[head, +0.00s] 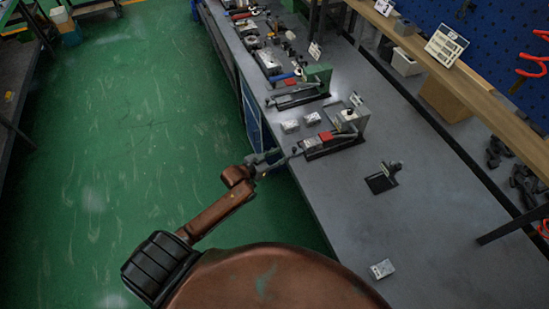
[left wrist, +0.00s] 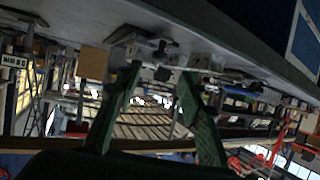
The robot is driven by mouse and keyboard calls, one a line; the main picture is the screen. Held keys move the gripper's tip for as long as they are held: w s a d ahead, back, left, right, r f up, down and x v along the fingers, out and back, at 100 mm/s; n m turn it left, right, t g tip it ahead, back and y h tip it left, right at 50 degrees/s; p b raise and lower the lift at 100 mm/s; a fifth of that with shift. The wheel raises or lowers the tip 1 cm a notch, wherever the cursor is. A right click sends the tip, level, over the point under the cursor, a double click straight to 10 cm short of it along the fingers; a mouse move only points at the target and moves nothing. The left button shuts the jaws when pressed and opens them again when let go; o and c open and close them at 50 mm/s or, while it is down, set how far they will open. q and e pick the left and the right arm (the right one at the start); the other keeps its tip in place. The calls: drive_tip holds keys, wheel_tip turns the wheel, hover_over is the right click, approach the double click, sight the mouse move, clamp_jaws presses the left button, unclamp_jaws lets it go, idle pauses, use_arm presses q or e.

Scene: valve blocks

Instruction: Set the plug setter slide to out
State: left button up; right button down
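A fixture with a dark base, a red block and a grey upright block (head: 335,133) stands on the grey bench near its left edge; I cannot tell for sure if it is the plug setter, nor where its slide stands. A similar fixture with a green block (head: 312,82) stands farther back. My left gripper (head: 288,157) is at the bench edge, just left of the nearer fixture; contact cannot be told. In the left wrist view its two green fingers (left wrist: 159,75) are spread with nothing between them. My right gripper is not in view.
Small light blocks (head: 301,122) lie between the fixtures. A small black stand (head: 383,177) and a pale block (head: 382,269) are nearer on the bench (head: 440,225), with clear surface around them. A wooden shelf (head: 480,88) runs along the right. Green floor (head: 120,150) is open at left.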

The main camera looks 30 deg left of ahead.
use_arm(q)
drive_tip(key=v, duration=0.3)
drive_tip(key=shift+s+r, duration=0.15)
drive_tip(key=shift+s, duration=0.15)
drive_tip(key=s+a+f+n+g+y, duration=0.1)
drive_tip(key=s+a+f+g, duration=0.1)
drive_tip(key=s+f, duration=0.75)
drive_tip(key=s+a+f+g+y, duration=0.15)
drive_tip(key=s+f, duration=0.25)
drive_tip(key=f, duration=1)
drive_tip(key=s+a+f+n+g+y, duration=0.1)
drive_tip(key=s+a+f+g, duration=0.15)
drive_tip(key=s+f, duration=0.65)
drive_tip(key=s+d+f+g, duration=0.2)
drive_tip(key=s+f, duration=0.5)
drive_tip(key=s, duration=0.3)
drive_tip(key=s+d+f+g+b, duration=0.1)
drive_tip(key=s+d+f+g, duration=0.1)
drive_tip(key=s+f, duration=0.5)
drive_tip(key=s+d+f+g, duration=0.2)
drive_tip(key=s+d+f, duration=0.2)
drive_tip(key=s, duration=1)
wheel_tip(320, 180, down, 3)
drive_tip(key=shift+d+f+m+b, duration=0.2)
drive_tip(key=shift+m+b, duration=0.1)
drive_tip(key=shift+w, duration=0.1)
drive_tip(key=shift+c, duration=0.7)
